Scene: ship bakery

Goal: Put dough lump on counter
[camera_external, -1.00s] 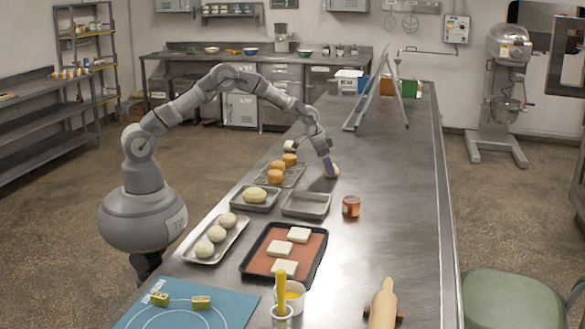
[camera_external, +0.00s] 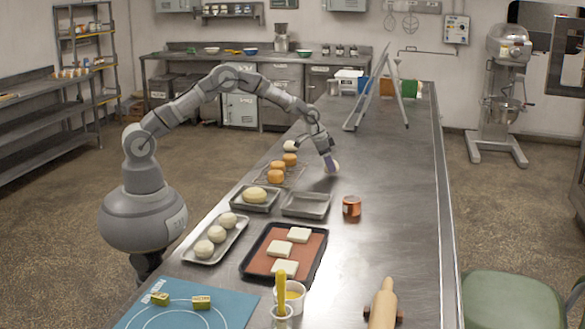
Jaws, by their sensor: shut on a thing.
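An empty metal tray (camera_external: 306,205) and a copper-coloured jar (camera_external: 351,206) stand nearer. A wire rack (camera_external: 295,179) holds orange-brown buns. A folding metal stand (camera_external: 378,95) stands farther back. The counter right of my gripper is clear.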

